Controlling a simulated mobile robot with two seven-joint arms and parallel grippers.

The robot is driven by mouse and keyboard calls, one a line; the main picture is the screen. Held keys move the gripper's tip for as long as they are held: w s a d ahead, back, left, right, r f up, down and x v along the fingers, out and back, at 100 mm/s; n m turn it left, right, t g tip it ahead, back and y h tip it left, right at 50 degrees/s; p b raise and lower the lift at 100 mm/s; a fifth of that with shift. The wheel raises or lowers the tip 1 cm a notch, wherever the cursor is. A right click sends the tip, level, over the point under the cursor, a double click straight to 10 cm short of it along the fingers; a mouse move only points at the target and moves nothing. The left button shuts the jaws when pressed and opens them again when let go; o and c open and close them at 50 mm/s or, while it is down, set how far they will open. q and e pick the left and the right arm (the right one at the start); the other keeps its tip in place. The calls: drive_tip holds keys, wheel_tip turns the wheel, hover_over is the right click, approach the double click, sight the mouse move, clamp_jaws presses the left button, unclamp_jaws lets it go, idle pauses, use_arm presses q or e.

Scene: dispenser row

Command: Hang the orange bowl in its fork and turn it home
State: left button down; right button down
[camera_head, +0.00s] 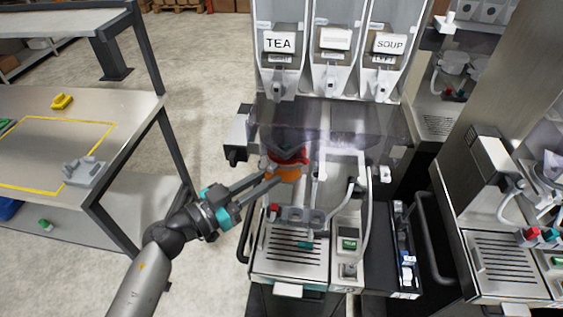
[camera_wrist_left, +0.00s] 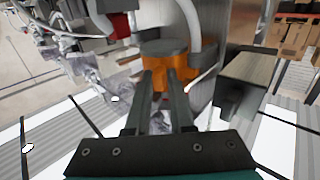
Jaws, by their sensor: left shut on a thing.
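The orange bowl (camera_head: 284,172) is under the clear smoky hood of the middle machine, below a red part (camera_head: 291,155). My left gripper (camera_head: 272,178) reaches in from the left and is shut on the bowl. In the left wrist view the orange bowl (camera_wrist_left: 172,68) sits at the tips of the two dark fingers (camera_wrist_left: 165,85). Its top is close under the machine. The hood and fingers partly cover it, so I cannot tell whether it sits in its fork. My right gripper is not in view.
Canisters labelled TEA (camera_head: 279,43) and SOUP (camera_head: 390,43) stand above the hood. A drip tray (camera_head: 292,248) lies below the bowl. A bench with a yellow outline (camera_head: 112,124) is at left, with bare floor between. Another machine (camera_head: 500,262) stands at right.

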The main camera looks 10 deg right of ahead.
use_arm(q)
drive_tip(key=shift+w+r, duration=0.35)
drive_tip(key=shift+r, duration=0.05)
drive_tip(key=shift+a, duration=0.1)
drive_tip(key=c, duration=0.7)
unclamp_jaws()
drive_tip(key=shift+c, duration=0.2)
drive_tip(key=shift+o, duration=0.2)
drive_tip(key=shift+w+f, duration=0.15)
drive_tip(key=shift+f, duration=0.1)
drive_tip(key=shift+f, duration=0.1)
drive_tip(key=p+v, duration=0.2)
drive_tip(key=v, duration=0.6)
